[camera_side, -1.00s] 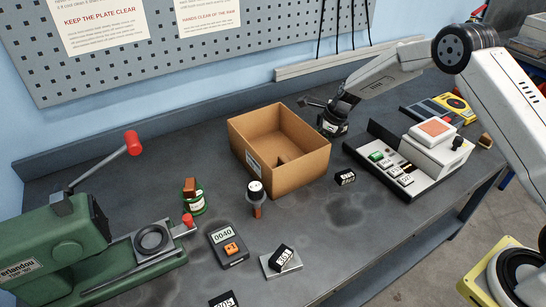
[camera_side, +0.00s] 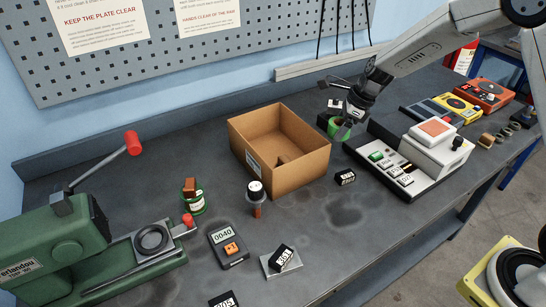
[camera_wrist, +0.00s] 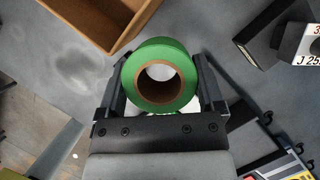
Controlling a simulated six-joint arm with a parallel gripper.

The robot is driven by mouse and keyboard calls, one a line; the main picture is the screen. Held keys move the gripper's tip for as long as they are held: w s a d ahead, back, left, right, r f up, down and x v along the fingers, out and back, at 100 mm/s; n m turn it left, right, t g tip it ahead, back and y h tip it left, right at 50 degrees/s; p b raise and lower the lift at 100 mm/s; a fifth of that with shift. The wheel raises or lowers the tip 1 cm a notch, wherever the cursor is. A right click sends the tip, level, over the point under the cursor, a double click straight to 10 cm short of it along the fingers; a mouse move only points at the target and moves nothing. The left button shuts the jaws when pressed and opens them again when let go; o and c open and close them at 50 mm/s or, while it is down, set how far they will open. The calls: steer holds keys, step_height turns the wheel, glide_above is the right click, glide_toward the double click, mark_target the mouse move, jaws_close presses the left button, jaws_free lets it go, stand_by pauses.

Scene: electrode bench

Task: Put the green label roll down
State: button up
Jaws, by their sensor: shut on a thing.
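The green label roll (camera_wrist: 182,93) is a green ring with a brown cardboard core. In the wrist view it sits between the two dark fingers of my gripper (camera_wrist: 160,78), which is shut on it. In the side view the roll (camera_side: 338,130) is partly hidden by my gripper (camera_side: 338,118), just right of the open cardboard box. Whether it touches the bench there, I cannot tell.
The open cardboard box (camera_side: 253,133) stands close on the left. A white and black button unit (camera_side: 432,152) is close on the right. A small black block (camera_side: 345,177) lies in front. Bare bench lies around that block.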

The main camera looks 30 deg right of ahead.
steer(key=s+r, duration=0.2)
steer(key=s, duration=0.4)
steer(key=shift+a+r, duration=0.15)
steer(key=shift+r, duration=0.2)
steer(key=shift+w, duration=0.1)
steer(key=w+d+m+t+h, duration=0.1)
steer(key=w+d+m+h, duration=0.2)
steer(key=d+m, duration=0.6)
steer(key=d, duration=1)
steer(key=shift+w+d+t, duration=0.35)
steer(key=shift+w+t, duration=0.05)
steer(key=shift+w, duration=0.1)
